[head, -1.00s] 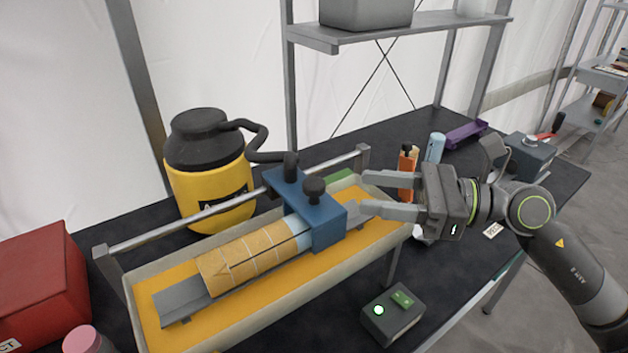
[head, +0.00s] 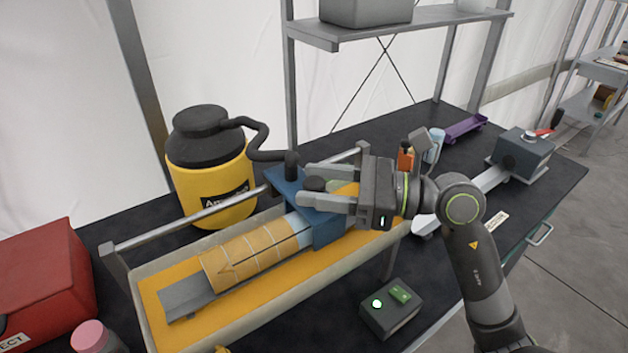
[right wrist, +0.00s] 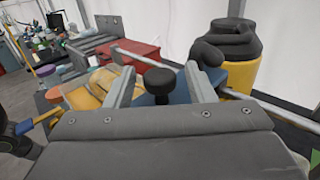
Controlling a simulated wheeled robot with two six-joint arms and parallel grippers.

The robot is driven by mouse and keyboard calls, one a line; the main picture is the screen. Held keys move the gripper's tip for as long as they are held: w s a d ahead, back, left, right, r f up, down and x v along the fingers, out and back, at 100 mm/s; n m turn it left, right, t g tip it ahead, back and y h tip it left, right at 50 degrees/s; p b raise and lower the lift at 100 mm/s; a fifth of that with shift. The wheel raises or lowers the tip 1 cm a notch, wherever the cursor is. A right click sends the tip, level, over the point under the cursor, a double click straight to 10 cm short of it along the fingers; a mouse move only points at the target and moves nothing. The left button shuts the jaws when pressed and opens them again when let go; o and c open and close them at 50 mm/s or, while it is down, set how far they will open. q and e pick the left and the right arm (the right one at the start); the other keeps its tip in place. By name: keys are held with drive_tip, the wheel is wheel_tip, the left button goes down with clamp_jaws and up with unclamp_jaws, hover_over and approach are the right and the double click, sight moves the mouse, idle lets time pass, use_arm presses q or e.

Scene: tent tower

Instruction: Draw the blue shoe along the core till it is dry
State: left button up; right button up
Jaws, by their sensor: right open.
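The blue shoe (head: 327,229) straddles the core (head: 250,256) near its right end and hangs on the rail (head: 195,222) behind. A black hose runs to the shoe's back. The core is tan with pale lines, with a pale blue stretch just left of the shoe, and lies on a grey cradle in the tray. My right gripper (head: 308,198) is open, its fingers on either side of the shoe's dark knob. The right wrist view shows the knob (right wrist: 158,80) between the two fingers (right wrist: 160,88).
A yellow and black vacuum canister (head: 212,175) stands behind the tray (head: 255,299). A red box (head: 40,285) is at the left. A small dark box with a lit green button (head: 391,308) sits in front of the tray. A grey shelf (head: 420,24) stands behind.

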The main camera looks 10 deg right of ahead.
drive_tip(key=shift+w+a, duration=0.2)
drive_tip(key=shift+a, duration=0.25)
clamp_jaws()
